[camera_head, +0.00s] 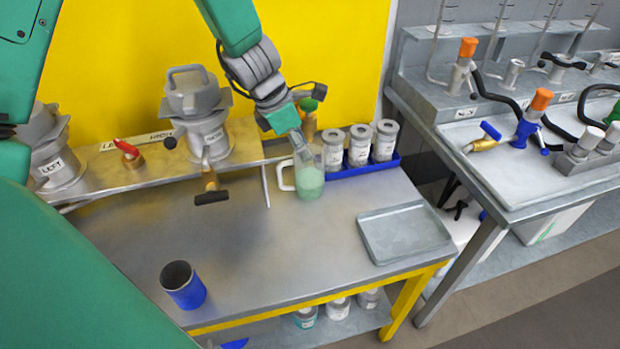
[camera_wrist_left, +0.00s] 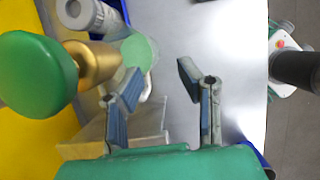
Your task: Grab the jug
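The jug (camera_head: 309,181) is a clear, white-handled vessel with pale green contents. It stands upright on the steel bench, just left of the blue tray of canisters. My left gripper (camera_head: 299,141) points down at the jug's top and partly covers it. In the left wrist view the gripper's two fingers (camera_wrist_left: 160,71) are spread, with nothing between them. The jug's green contents (camera_wrist_left: 139,50) show beyond the left finger, and part of its white handle shows near that fingertip. I cannot tell whether a finger touches the jug. My right gripper is not in view.
A green knob (camera_wrist_left: 36,70) on a brass stem is close left of the fingers in the wrist view. Several white canisters (camera_head: 359,146) stand in the blue tray. A blue cup (camera_head: 184,288) and a grey tray (camera_head: 404,234) are on the bench. The bench middle is clear.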

